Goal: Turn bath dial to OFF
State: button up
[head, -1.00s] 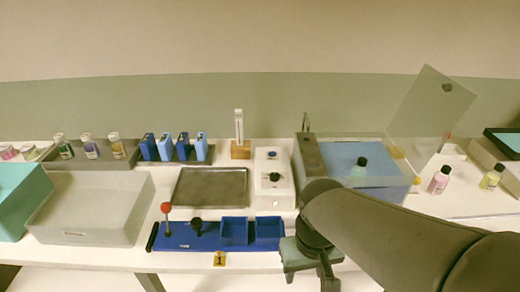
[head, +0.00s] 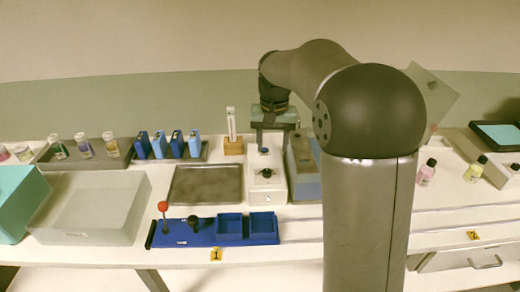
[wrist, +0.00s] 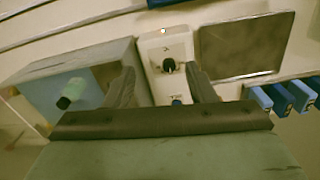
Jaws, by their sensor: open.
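A white control box (head: 268,190) stands left of the water bath (head: 303,178). It carries a black dial (head: 267,172) near its front and a blue knob (head: 264,150) farther back. Which of the two is the bath dial, and any OFF mark, is too small to read. My gripper (head: 271,141) is open and empty over the back of the box, near the blue knob. In the wrist view the black dial (wrist: 168,66) shows between the open fingers, and the blue knob (wrist: 177,102) is partly hidden near the gripper body. An orange light (wrist: 162,32) glows on the box.
A dark tray (head: 206,184) lies left of the box, with blue packs (head: 168,145) in a rack behind. A blue holder with a red-topped lever (head: 163,206) is in front.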

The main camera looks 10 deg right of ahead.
jog(key=m, duration=0.1)
send_near(267, 171)
notch_tip(267, 171, down, 8)
jog(key=p, duration=0.3)
jog(key=shift+s+f, duration=0.1)
jog(key=shift+f, duration=0.15)
jog(key=c, duration=1)
